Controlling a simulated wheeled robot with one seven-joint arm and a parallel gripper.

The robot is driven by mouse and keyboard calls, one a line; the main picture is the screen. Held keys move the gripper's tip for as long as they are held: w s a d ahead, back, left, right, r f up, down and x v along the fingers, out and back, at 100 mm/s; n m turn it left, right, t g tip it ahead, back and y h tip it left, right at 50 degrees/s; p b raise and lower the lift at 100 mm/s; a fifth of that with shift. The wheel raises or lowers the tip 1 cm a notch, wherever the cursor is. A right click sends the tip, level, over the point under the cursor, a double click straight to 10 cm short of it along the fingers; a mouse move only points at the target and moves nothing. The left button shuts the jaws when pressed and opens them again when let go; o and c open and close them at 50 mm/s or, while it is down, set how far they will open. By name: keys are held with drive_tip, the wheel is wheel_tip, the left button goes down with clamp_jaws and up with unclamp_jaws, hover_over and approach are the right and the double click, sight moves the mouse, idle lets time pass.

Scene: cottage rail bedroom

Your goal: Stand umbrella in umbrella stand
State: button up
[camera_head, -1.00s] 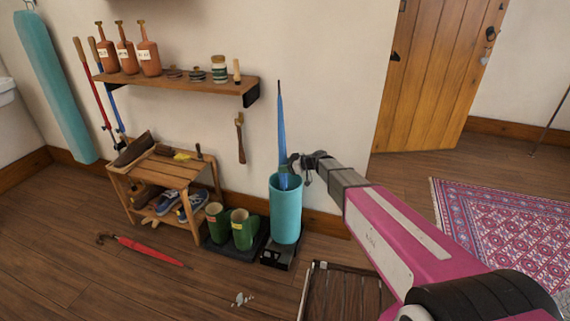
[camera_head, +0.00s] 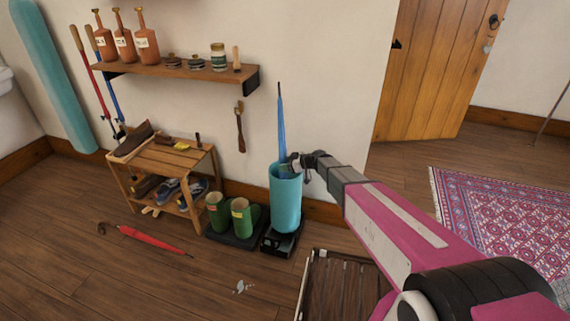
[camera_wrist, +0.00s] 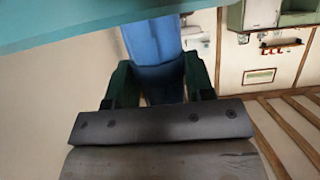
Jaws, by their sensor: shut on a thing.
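A folded blue umbrella (camera_head: 281,122) points up, nearly upright, out of the round teal umbrella stand (camera_head: 286,205). Its lower part is hidden inside the stand. My gripper (camera_head: 290,164) is at the stand's rim and shut on the blue umbrella. In the wrist view the dark green fingers (camera_wrist: 158,85) sit on either side of the blue shaft (camera_wrist: 152,42). The stand's teal edge (camera_wrist: 60,22) crosses the top left of that view, close to the fingers. A red umbrella (camera_head: 152,240) with a curved handle lies on the floor at the left.
Green boots (camera_head: 230,215) on a dark tray stand just left of the stand. A wooden shoe rack (camera_head: 170,155) is further left. A wall shelf (camera_head: 185,76) with bottles is above. A slatted wooden crate (camera_head: 335,290) lies in front. The floor at front left is mostly clear.

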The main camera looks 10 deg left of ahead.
drive_tip(key=o, duration=1.3)
drive_tip(key=shift+d, duration=0.1)
drive_tip(key=v, duration=1)
drive_tip(key=shift+d+r, duration=0.15)
drive_tip(key=shift+d, duration=0.1)
drive_tip(key=shift+s, duration=0.1)
